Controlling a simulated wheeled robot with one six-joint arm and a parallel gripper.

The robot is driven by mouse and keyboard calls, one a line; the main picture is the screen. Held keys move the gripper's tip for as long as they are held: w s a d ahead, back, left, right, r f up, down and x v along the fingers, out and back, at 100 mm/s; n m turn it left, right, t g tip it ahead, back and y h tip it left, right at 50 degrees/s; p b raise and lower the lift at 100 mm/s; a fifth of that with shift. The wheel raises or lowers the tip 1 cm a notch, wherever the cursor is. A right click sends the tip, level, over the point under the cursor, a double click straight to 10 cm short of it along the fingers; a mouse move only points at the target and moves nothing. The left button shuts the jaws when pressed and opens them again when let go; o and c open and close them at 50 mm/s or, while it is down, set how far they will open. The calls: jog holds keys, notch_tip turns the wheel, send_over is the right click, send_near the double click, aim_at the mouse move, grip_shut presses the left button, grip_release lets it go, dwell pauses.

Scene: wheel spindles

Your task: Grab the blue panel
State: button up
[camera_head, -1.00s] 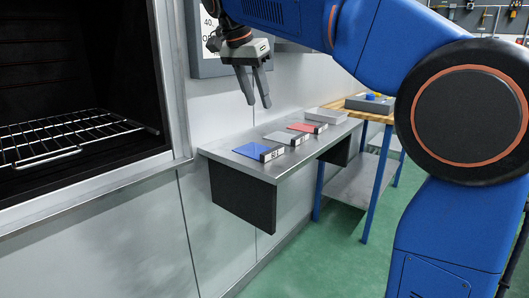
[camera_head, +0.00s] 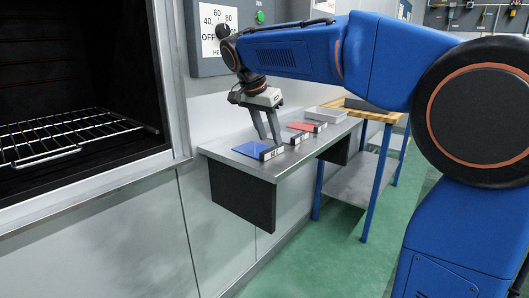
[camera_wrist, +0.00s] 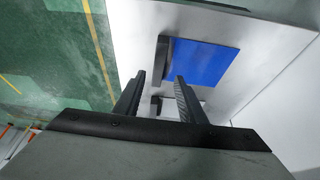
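The blue panel (camera_head: 252,149) lies flat near the left end of the grey metal shelf (camera_head: 225,153), with a dark and white labelled block at its front edge. In the wrist view the blue panel (camera_wrist: 203,62) is ahead of the fingers, with its dark block beside it. My gripper (camera_head: 269,138) hangs above the shelf, close to the right of the blue panel. In the wrist view my gripper (camera_wrist: 160,80) has its two fingers apart with nothing between them. The grey panel is mostly hidden behind the fingers in the head view.
A red panel (camera_head: 302,125) and a light grey tray (camera_head: 326,114) lie farther along the shelf. A blue-legged workbench (camera_head: 372,170) stands beyond it. An open oven with a wire rack (camera_head: 60,138) is at the left. The wall rises behind the shelf.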

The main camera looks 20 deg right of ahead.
aim_at(274, 147)
jog(key=shift+x, duration=2.1)
jog(key=shift+s, duration=0.2)
grip_shut()
